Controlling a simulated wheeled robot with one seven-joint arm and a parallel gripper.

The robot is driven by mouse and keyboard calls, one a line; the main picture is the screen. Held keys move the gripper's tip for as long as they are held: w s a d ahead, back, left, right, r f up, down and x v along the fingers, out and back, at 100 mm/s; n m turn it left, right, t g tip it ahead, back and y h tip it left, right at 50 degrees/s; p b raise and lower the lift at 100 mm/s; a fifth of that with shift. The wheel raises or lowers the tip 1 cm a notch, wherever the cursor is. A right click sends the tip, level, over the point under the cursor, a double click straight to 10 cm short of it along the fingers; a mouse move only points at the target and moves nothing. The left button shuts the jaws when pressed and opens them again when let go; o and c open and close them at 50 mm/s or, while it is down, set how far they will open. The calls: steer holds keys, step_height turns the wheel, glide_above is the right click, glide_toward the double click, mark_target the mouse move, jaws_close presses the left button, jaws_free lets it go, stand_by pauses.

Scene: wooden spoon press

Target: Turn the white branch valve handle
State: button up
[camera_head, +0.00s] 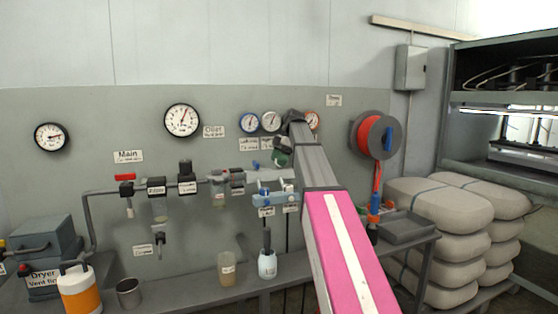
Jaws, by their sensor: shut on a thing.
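The blue manifold (275,199) is on the wall at the centre, with small labels below it. The white branch valve handle (288,187) shows as a small pale piece at its right part, partly covered by my arm. My arm reaches up from the bottom, bends at the top and comes down over the manifold. My gripper (283,172) is at the white handle, shut on it. The fingertips are small and mostly hidden, so the handle's exact angle cannot be told.
Small gauges (270,121) sit above the manifold. A red-handled Main valve (125,178) and filter bowls are to the left. A bench (200,293) below holds a beaker (227,269) and a bottle (267,264). A red hose reel (370,135) and stacked sacks (440,210) stand right.

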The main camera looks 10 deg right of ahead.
stand_by(0.4)
steer(key=o, duration=0.9)
steer(key=shift+o, duration=0.2)
